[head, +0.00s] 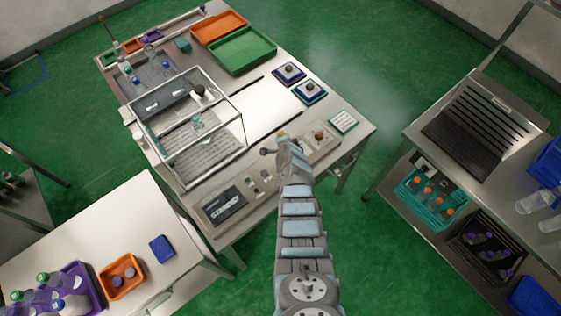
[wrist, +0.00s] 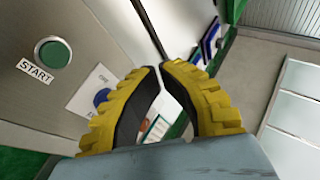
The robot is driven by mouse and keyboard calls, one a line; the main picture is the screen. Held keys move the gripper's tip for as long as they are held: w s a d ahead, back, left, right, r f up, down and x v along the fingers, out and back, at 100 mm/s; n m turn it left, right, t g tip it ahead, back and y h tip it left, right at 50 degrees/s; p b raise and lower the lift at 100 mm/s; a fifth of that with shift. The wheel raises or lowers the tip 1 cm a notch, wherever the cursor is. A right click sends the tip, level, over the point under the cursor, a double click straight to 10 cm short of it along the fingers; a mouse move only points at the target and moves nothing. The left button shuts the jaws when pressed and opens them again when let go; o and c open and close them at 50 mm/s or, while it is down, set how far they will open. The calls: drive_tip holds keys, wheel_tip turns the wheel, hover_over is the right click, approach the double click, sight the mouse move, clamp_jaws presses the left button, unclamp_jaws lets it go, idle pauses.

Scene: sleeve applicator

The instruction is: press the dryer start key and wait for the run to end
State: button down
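My gripper (wrist: 160,68) has yellow ribbed fingers with black pads. Its fingertips meet, with nothing visible held between them. The fingertips appear to the right of the button and apart from it. In the head view my gripper (head: 282,136) hangs over the bench's front control strip (head: 305,147). My arm hides part of that strip, and I cannot pick out the START button there.
A glass-walled enclosure (head: 187,130) stands on the bench, left of my gripper. A display (head: 227,205) and small knobs lie along the front strip. Green (head: 242,50) and orange (head: 217,26) trays sit at the back. A blue round control (wrist: 102,97) is partly behind a finger.

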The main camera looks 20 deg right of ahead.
drive_tip(key=s+a+m+g+y, duration=0.1)
drive_tip(key=y, duration=0.1)
drive_tip(key=a+r+m+g+y, duration=0.1)
drive_tip(key=s+a+r+m+g+y, duration=0.1)
drive_tip(key=y, duration=0.1)
drive_tip(key=shift+s+m+y, duration=0.3)
drive_tip(key=shift+s+m, duration=0.05)
drive_tip(key=shift+m, duration=0.05)
wheel_tip(320, 180, down, 9)
drive_tip(key=b, duration=0.9)
drive_tip(key=shift+r, duration=0.1)
idle(1.4)
drive_tip(key=shift+f+b, duration=0.45)
drive_tip(key=shift+b, duration=0.05)
